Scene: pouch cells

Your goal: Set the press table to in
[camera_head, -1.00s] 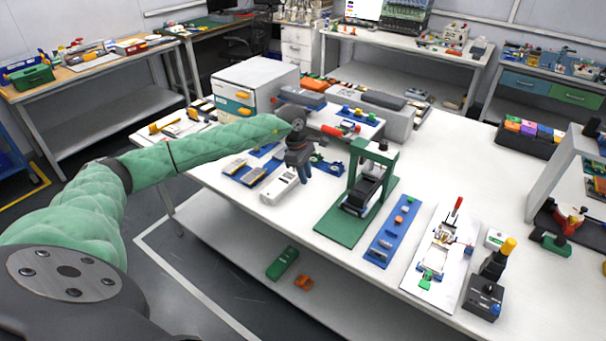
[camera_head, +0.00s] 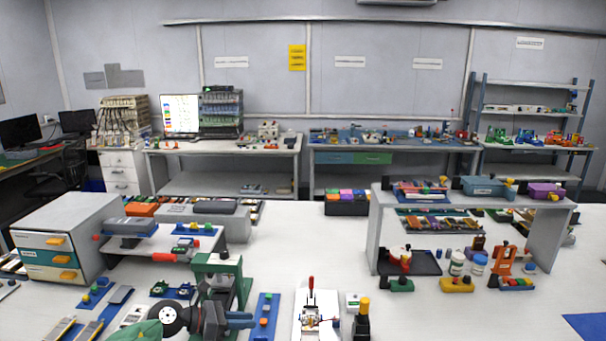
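The green press (camera_head: 217,265) stands on the near bench, left of the picture's middle. Its upper frame shows; its lower part and any table in it are mostly hidden behind my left gripper. My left gripper (camera_head: 240,321) comes in from the bottom left, in front of the press, with its blue fingers pointing right. Whether it is open or shut, or touches the press, I cannot tell. My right gripper is not in view.
Right of the press lie a blue strip (camera_head: 264,318) with small parts, a red-handled fixture (camera_head: 311,312) and a black device with a yellow top (camera_head: 362,318). A drawer cabinet (camera_head: 68,240) stands left. A grey shelf stand (camera_head: 547,243) stands right.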

